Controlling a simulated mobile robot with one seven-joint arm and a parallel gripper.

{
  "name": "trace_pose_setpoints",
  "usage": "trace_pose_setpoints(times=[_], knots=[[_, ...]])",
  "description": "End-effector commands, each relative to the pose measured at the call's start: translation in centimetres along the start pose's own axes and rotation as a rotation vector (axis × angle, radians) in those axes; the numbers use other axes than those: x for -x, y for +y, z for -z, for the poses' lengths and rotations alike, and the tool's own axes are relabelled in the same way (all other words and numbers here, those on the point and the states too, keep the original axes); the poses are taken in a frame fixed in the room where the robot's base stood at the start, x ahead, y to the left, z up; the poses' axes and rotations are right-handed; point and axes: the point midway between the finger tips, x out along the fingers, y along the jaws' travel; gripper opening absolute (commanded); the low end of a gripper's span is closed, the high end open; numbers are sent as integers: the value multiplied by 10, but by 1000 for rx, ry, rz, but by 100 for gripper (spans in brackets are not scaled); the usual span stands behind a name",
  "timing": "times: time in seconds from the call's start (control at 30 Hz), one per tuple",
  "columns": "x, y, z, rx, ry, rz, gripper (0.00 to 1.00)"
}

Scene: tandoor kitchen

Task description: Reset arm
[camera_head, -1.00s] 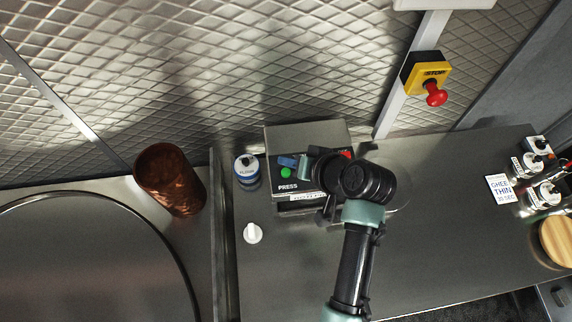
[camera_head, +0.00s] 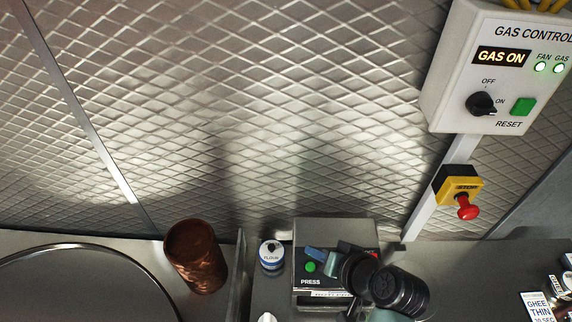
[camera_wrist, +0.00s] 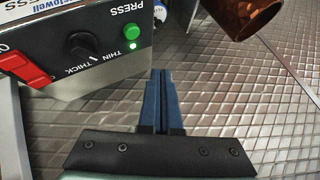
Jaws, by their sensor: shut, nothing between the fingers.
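My gripper (camera_wrist: 162,103) is shut and empty in the wrist view, its two blue fingers together in front of the quilted metal wall. In the head view my gripper (camera_head: 315,254) shows as a small blue tip over the press machine (camera_head: 335,230), with my dark wrist to its right. The press machine also shows in the wrist view (camera_wrist: 75,75), upside down, with a green button (camera_wrist: 132,31), a black knob (camera_wrist: 82,45) and a red switch (camera_wrist: 22,65). The fingers look apart from its panel there.
A gas control box (camera_head: 495,75) reading GAS ON hangs on the wall, above a yellow stop box with a red button (camera_head: 467,208). A copper vessel (camera_head: 196,257) and a flour shaker (camera_head: 271,255) stand left of the press. A GHEE THIN card (camera_head: 537,307) lies at lower right.

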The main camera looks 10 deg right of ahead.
Motion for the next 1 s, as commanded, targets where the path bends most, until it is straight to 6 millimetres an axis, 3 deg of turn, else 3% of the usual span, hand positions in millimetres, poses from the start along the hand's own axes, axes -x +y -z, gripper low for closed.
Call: trace_pose_setpoints(times=[0.17, 0.23, 0.37, 0.47, 0.6, 0.7, 0.8, 0.9, 1.0], knots=[[0, 0, 0, 0, 0, 0, 0], [-2, -7, 14, 38, 42, -8, 0], [4, -45, 71, 174, 225, -32, 0], [26, -95, 122, 298, 432, -38, 0], [80, -175, 172, 440, 737, -9, 0], [131, -231, 188, 515, 957, 35, 0], [188, -280, 188, 569, 1171, 93, 0], [244, -316, 176, 599, 1359, 152, 0], [287, -338, 162, 611, 1499, 200, 0]])
